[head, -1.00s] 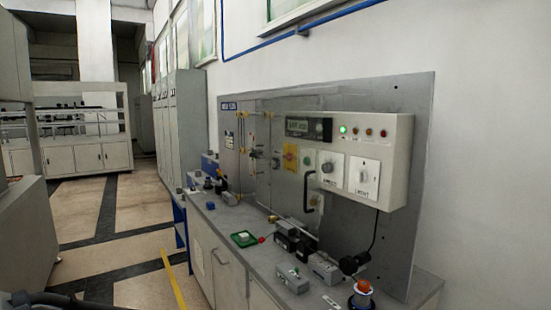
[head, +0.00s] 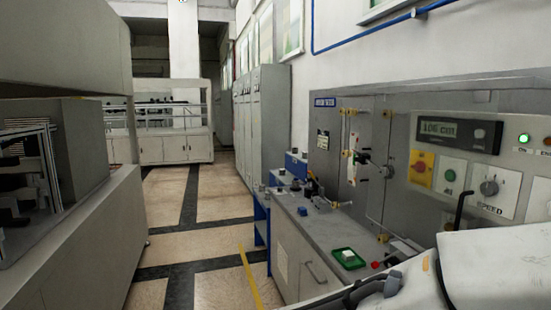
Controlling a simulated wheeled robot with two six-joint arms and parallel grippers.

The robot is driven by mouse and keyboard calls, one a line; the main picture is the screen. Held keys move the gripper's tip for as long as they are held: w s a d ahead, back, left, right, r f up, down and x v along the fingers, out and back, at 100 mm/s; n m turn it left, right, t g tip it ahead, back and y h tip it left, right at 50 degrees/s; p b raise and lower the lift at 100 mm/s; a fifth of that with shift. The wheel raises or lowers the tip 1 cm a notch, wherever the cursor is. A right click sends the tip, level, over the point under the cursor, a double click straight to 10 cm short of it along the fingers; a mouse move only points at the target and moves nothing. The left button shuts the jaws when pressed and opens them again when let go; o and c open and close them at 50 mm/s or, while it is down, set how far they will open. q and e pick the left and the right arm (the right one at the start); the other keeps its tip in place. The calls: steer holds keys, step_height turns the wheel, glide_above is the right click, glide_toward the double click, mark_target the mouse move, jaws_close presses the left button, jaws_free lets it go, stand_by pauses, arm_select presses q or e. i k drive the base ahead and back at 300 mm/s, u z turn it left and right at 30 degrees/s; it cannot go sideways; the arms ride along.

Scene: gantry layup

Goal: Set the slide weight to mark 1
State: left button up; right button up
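I cannot pick out the slide weight or its mark 1 for certain at this size. The grey upright panel (head: 338,143) stands at the right, behind the bench. It carries a pale upright strip (head: 352,167) with a small dark fitting (head: 362,158) beside it, and thin rods with yellow brass-coloured ends. Neither of my grippers can be made out. A white and grey arm part of mine fills the lower right corner and hides the near end of the bench.
The bench (head: 322,232) holds a green tray (head: 348,258), a red block (head: 376,265) and a blue block (head: 302,211). A control box has a display (head: 438,130), yellow switch plate (head: 421,168) and lit green lamp (head: 524,138). A grey machine (head: 100,215) stands left; the tiled aisle (head: 215,215) is clear.

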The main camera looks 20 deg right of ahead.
mark_target(363, 157)
steer(key=u, duration=0.45)
steer(key=i, duration=1.65)
steer(key=z, duration=1.1)
steer(key=i, duration=0.7)
steer(key=z, duration=0.75)
